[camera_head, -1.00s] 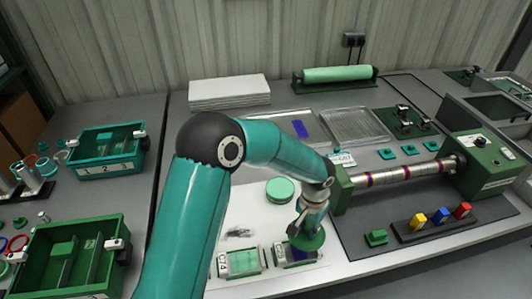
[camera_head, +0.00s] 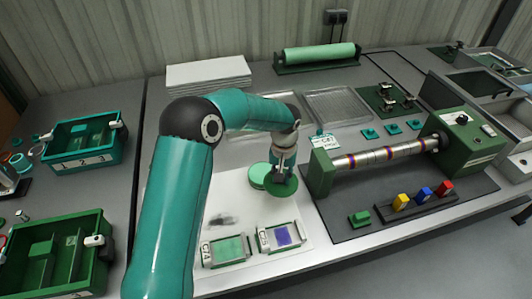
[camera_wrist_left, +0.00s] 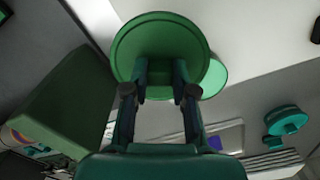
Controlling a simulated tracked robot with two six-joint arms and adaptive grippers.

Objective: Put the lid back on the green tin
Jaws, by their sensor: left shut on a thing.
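The green tin (camera_head: 257,175) stands on the white sheet, its round pale green top partly hidden behind the lid. My left gripper (camera_head: 285,158) is shut on the dark green round lid (camera_head: 281,184) and holds it at the tin's right front side. In the left wrist view the lid (camera_wrist_left: 165,38) is between the fingertips of my left gripper (camera_wrist_left: 165,88), with the pale edge of the tin (camera_wrist_left: 217,76) showing past it. I cannot tell whether lid and tin touch. My right gripper is not in view.
Two framed cards, one green (camera_head: 228,250) and one purple (camera_head: 281,236), lie in front on the white sheet (camera_head: 205,205). A roller machine (camera_head: 320,172) stands close on the right. Green divided bins (camera_head: 62,250) are on the left. A clear tray (camera_head: 345,107) lies behind.

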